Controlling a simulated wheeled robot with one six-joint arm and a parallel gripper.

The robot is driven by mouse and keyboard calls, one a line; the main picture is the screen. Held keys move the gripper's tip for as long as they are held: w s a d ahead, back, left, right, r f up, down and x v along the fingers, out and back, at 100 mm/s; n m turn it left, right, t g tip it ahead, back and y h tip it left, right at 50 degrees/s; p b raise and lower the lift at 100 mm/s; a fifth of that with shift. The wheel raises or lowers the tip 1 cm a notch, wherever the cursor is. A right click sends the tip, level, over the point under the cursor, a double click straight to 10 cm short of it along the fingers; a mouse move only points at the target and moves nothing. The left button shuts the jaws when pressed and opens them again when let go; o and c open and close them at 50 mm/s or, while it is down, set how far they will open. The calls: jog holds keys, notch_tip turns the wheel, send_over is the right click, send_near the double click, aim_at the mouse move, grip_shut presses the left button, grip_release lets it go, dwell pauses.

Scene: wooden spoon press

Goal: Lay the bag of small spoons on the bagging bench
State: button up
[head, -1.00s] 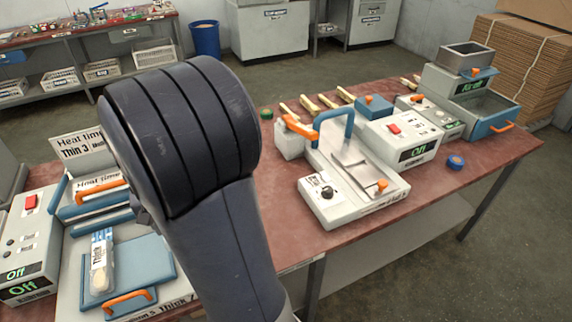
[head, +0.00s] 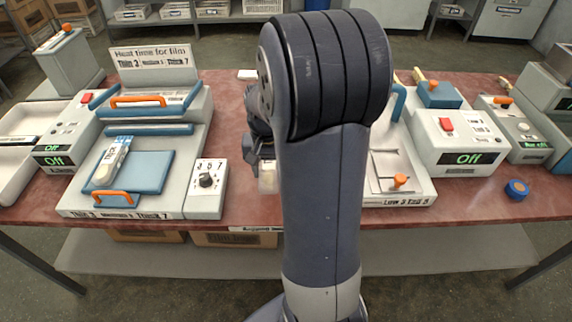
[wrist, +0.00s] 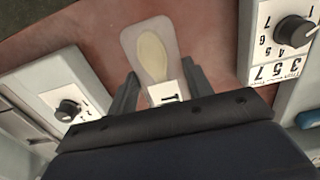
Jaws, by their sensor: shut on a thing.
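My gripper (head: 262,150) is shut on a clear bag (wrist: 152,50) with a pale wooden spoon shape inside and a white label at the jaws. The bag sits between the two fingers in the wrist view, over the red bench top. In the head view only a pale piece of the bag (head: 267,178) shows below my gripper, partly hidden by my arm. The red-topped bench (head: 245,208) has a partly hidden sign on its front edge. I cannot tell whether the bag touches the top.
A heat sealer (head: 85,200) with a dial stands left of my gripper, another bag (head: 110,162) lying on its blue plate. A second sealer (head: 400,195) stands to the right. Between them is a strip of bare red top. A blue tape roll (head: 516,189) lies farther right.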

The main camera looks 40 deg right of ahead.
jog(key=shift+f, duration=3.05)
jog(key=shift+f, duration=0.15)
jog(key=o, duration=1)
jog(key=shift+c, duration=0.2)
notch_tip(320, 180, up, 12)
jog(key=shift+r+p, duration=0.2)
jog(key=shift+p, duration=0.1)
